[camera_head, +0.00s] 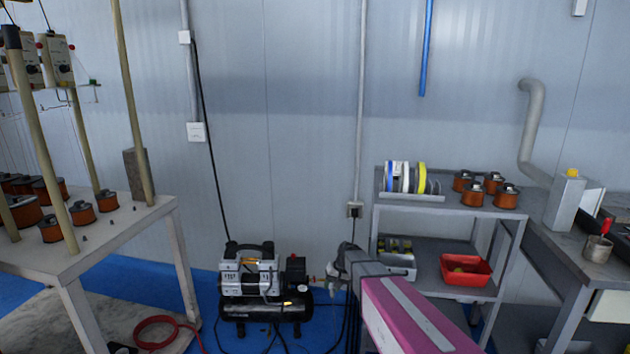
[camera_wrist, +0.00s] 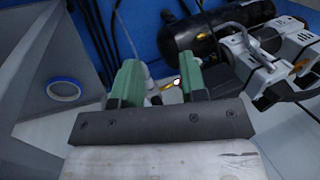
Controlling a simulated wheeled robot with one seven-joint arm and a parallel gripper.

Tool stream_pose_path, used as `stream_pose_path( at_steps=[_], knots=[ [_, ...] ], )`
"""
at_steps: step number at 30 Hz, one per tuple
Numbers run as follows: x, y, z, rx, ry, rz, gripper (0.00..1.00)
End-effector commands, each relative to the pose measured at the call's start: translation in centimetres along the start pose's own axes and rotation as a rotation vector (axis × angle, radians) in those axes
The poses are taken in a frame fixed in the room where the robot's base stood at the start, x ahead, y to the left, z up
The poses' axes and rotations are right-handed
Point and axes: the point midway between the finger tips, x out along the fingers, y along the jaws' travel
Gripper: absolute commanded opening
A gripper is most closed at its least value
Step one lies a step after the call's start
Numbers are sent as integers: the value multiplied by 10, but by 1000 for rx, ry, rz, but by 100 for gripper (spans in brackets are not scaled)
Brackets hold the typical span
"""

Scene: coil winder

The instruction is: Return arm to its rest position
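My gripper (camera_wrist: 158,72) shows in the wrist view with two green fingers standing apart. Nothing is held between them; a pale fitting with a yellow spot shows in the gap, beyond the fingers. In the head view my magenta arm reaches in from the bottom, right of centre. Its dark grey end is in front of the wall, to the right of the air compressor (camera_head: 260,285). The fingers cannot be made out clearly there. The compressor also shows in the wrist view (camera_wrist: 265,55), at upper right.
A coil-winding table (camera_head: 135,222) stands left. A grey shelf (camera_head: 450,207) with spools, orange coils and a red bin (camera_head: 466,270) stands right of my arm, beside a workbench (camera_head: 580,252). Black cables and a red hose (camera_head: 157,332) lie around the compressor. A blue ring (camera_wrist: 62,88) shows left.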

Motion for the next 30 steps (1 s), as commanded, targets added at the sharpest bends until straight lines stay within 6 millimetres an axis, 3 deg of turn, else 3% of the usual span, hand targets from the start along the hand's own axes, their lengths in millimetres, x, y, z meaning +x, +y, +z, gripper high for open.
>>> stream_pose_path(
  at_steps=[8, 18, 23, 30],
  knots=[
    [-40, 24, 69, -1, 1, 92, 39],
    [-113, 66, 201, 1, 5, 285, 39],
    [-129, 76, 228, 3, 5, 337, 39],
    [-130, 79, 229, 3, 5, 348, 39]
  ],
)
